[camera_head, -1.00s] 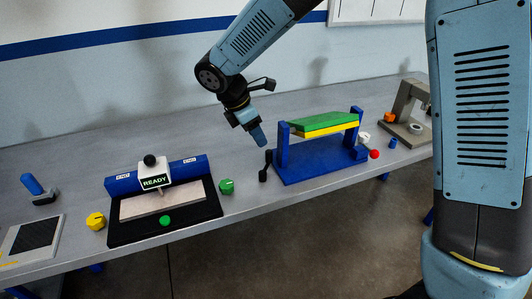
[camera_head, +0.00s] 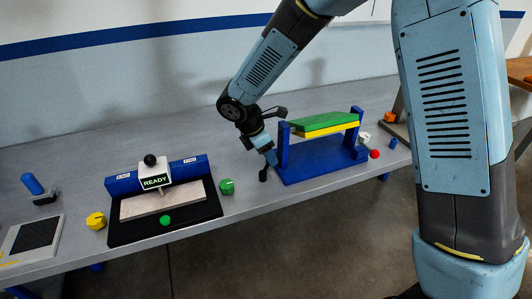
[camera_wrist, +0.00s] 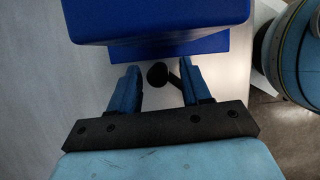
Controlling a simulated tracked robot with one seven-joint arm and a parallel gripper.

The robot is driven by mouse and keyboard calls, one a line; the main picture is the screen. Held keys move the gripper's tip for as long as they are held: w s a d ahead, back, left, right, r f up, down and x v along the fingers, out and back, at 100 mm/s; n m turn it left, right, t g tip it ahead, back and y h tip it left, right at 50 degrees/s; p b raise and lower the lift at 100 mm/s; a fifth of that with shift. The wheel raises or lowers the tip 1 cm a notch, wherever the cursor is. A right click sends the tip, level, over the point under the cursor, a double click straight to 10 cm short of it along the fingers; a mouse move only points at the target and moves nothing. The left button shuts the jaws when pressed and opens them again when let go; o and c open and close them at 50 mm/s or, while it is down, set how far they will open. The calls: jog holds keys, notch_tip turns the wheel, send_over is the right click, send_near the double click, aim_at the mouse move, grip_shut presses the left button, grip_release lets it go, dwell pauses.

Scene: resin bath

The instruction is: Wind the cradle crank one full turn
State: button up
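The cradle (camera_head: 320,160) is a blue frame with two posts, holding a green-topped, yellow-edged slab (camera_head: 325,124). Its black crank (camera_head: 264,174) is at the left end, with the lower part showing below my gripper. My gripper (camera_head: 272,160) is at the cradle's left post, pointing down at the crank. In the wrist view, its two blue fingers (camera_wrist: 158,68) are open. The black crank knob (camera_wrist: 157,75) appears between them, nearer the left finger, with its arm slanting to the right finger. I cannot tell whether either finger touches it. The cradle's blue end (camera_wrist: 160,22) fills the top.
A red ball (camera_head: 375,154) and a blue peg (camera_head: 393,143) lie right of the cradle. The bench's front edge is close below the crank.

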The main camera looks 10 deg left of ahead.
grip_shut()
jog(key=shift+s+d+m+g, duration=0.1)
jog(key=shift+d+m+g, duration=0.2)
jog(key=shift+m, duration=0.4)
jog(key=shift+o, duration=0.2)
grip_release()
jog(key=v, duration=1.3)
jog(key=shift+a+r, duration=0.25)
jog(key=shift+a, duration=0.1)
jog(key=shift+s, duration=0.1)
jog(key=shift+c, duration=0.4)
